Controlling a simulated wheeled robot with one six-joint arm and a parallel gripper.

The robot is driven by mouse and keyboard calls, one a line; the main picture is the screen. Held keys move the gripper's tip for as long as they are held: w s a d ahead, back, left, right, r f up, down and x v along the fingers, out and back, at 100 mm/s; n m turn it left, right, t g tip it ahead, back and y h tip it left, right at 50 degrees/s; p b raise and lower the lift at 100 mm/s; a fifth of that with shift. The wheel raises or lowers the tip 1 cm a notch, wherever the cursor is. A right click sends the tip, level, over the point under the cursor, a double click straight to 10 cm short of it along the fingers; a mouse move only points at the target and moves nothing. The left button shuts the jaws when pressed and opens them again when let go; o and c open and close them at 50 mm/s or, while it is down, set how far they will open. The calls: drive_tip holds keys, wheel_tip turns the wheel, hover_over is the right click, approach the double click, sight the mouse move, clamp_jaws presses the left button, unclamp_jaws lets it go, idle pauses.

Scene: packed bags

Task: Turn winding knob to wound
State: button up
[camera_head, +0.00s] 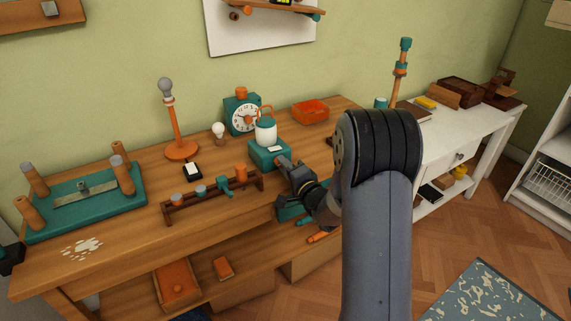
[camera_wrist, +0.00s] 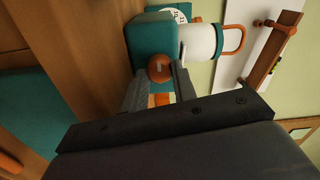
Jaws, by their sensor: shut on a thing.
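A round orange-brown knob (camera_wrist: 160,68) sits on the face of a teal box (camera_wrist: 150,38) in the wrist view. My gripper (camera_wrist: 159,78) has one finger on either side of the knob and is shut on it. In the head view, my gripper (camera_head: 284,165) reaches the front of the teal box (camera_head: 262,157) on the wooden workbench and hides the knob. A white jar (camera_head: 265,133) with an orange handle stands on the box; it also shows in the wrist view (camera_wrist: 198,42). I cannot tell how far the knob is turned.
A teal clock (camera_head: 243,116) stands behind the box. An orange tray (camera_head: 310,111) lies behind right.

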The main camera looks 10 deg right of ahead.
drive_tip(key=shift+m+p, duration=0.4)
drive_tip(key=shift+m, duration=0.9)
drive_tip(key=shift+f+m, duration=0.1)
drive_tip(key=shift+m, duration=0.2)
drive_tip(key=o, duration=1)
